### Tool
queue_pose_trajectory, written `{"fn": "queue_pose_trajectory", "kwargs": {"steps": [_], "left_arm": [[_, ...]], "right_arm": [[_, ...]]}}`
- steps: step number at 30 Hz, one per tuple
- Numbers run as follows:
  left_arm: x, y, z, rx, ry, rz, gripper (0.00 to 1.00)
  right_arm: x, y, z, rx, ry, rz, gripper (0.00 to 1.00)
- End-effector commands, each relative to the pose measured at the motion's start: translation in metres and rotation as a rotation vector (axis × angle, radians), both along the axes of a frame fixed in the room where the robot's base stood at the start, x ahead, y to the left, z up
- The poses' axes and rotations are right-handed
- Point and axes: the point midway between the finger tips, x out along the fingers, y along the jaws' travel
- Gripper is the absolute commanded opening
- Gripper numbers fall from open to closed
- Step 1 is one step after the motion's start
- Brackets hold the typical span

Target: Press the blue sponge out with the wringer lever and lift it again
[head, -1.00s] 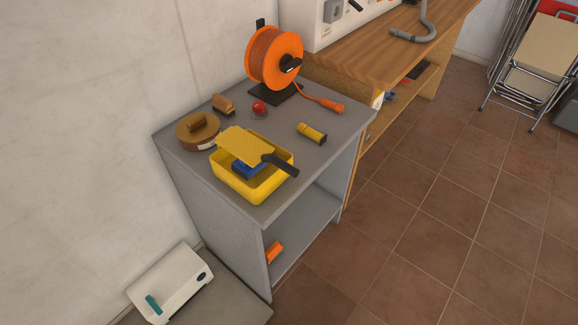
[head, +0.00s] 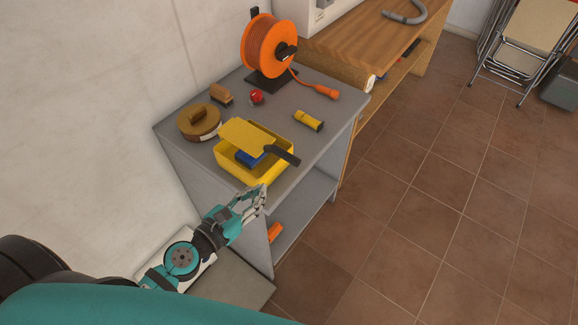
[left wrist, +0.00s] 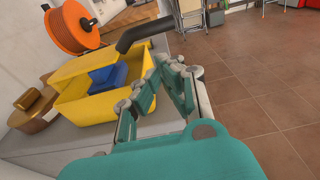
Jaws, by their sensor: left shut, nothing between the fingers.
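The blue sponge (head: 249,158) lies in the yellow tub (head: 257,177) on the grey cabinet top, partly hidden by the yellow wringer plate (head: 246,135) tilted up above it. The wringer lever's black handle (head: 284,156) sticks out over the tub's right side. The sponge also shows in the left wrist view (left wrist: 110,77), under the raised plate, with the black handle (left wrist: 146,33) above. My left gripper (head: 262,190) is in front of the tub, just below its near rim, shut and empty. It touches neither lever nor sponge as far as I can tell. My right gripper is out of view.
A brown round tin (head: 199,123), wooden brush (head: 221,95), red knob-like item (head: 256,97), yellow flashlight (head: 309,121) and orange cable reel (head: 270,52) stand around the tub. An orange item (head: 274,232) lies on the lower shelf.

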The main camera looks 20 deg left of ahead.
Motion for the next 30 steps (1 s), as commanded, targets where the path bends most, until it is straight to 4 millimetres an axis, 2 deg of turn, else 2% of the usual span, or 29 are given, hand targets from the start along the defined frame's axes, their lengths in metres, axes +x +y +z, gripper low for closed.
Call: {"fn": "queue_pose_trajectory", "kwargs": {"steps": [9, 13, 24, 30], "left_arm": [[0.0, 0.0, 0.001, 0.005, -0.004, -0.002, 0.0], [0.007, -0.002, 0.001, 0.002, -0.003, 0.001, 0.0], [0.067, -0.024, -0.006, 0.001, -0.004, 0.001, 0.0], [0.088, -0.032, -0.012, 0.001, -0.003, 0.0, 0.0]], "right_arm": [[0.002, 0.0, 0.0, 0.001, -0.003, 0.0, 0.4], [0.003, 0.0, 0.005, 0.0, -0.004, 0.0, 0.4], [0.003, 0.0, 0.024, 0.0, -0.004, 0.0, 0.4], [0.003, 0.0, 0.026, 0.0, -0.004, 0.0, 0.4]]}}
